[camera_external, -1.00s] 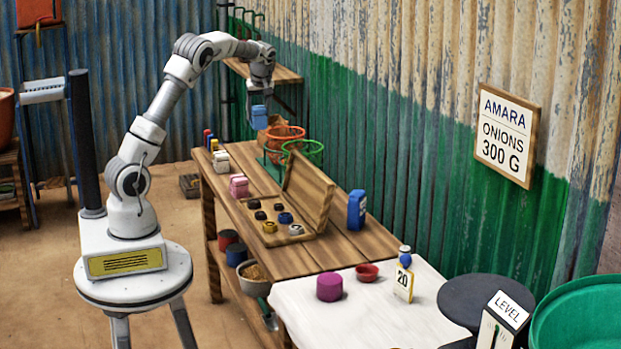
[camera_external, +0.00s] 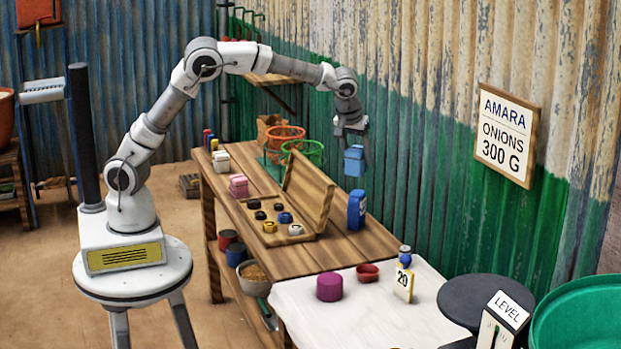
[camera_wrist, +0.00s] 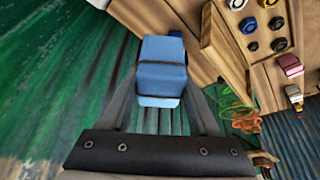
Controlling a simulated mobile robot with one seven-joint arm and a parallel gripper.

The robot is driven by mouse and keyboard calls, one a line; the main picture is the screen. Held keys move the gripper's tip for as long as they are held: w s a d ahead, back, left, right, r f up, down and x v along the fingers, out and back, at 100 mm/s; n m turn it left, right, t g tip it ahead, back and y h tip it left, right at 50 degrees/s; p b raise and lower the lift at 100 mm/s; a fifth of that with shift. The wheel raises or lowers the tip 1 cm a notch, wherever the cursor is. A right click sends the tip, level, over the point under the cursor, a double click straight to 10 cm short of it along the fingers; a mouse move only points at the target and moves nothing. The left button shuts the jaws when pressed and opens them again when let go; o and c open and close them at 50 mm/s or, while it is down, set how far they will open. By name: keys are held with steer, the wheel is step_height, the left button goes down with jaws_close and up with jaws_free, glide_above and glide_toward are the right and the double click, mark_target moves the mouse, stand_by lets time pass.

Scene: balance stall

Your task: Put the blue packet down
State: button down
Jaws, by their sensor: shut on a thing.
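My gripper (camera_external: 354,152) is shut on the blue packet (camera_external: 354,162), a light blue block. It holds the packet in the air at the wall side of the wooden table (camera_external: 345,243), above and close to a darker blue packet (camera_external: 357,210) standing on the table. In the wrist view the held blue packet (camera_wrist: 162,72) sits between the two fingers (camera_wrist: 162,112). It hides most of the darker packet, of which a small blue edge shows behind it.
An open wooden box of weights (camera_external: 296,237) lies on the table, its lid (camera_external: 308,190) raised. Red and green wire baskets (camera_external: 302,151) stand behind it. A white cloth (camera_external: 340,318) holds a purple cylinder (camera_external: 329,286) and red bowl (camera_external: 367,272). The corrugated wall (camera_external: 420,180) is close behind.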

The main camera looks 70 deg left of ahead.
steer(key=s+d+m+h, duration=0.15)
steer(key=s+d, duration=0.25)
steer(key=d, duration=0.7)
steer(key=s+d+m, duration=0.3)
steer(key=s+d, duration=0.2)
steer(key=d, duration=0.6)
steer(key=s+d+m+t+h+p, duration=0.15)
steer(key=s+d+m, duration=0.25)
steer(key=s+d, duration=1.15)
step_height(320, 180, down, 11)
steer(key=w, duration=0.2)
steer(key=shift+n, duration=0.25)
steer(key=w+a+f, duration=0.1)
steer(key=w+f, duration=0.1)
steer(key=w, duration=0.1)
steer(key=w+f+b, duration=0.1)
steer(key=w+f, duration=0.1)
steer(key=w, duration=0.1)
steer(key=w+a+f, duration=0.1)
steer(key=w+f, duration=0.1)
steer(key=w, duration=0.2)
steer(key=shift+a+f, duration=0.3)
steer(key=shift+f, duration=0.05)
steer(key=shift+w+a+f+g, duration=0.1)
steer(key=shift+w+f+g, duration=0.15)
steer(key=shift+f, duration=0.05)
steer(key=shift+f+b, duration=0.55)
steer(key=shift+f, duration=1.25)
steer(key=shift+f, duration=0.15)
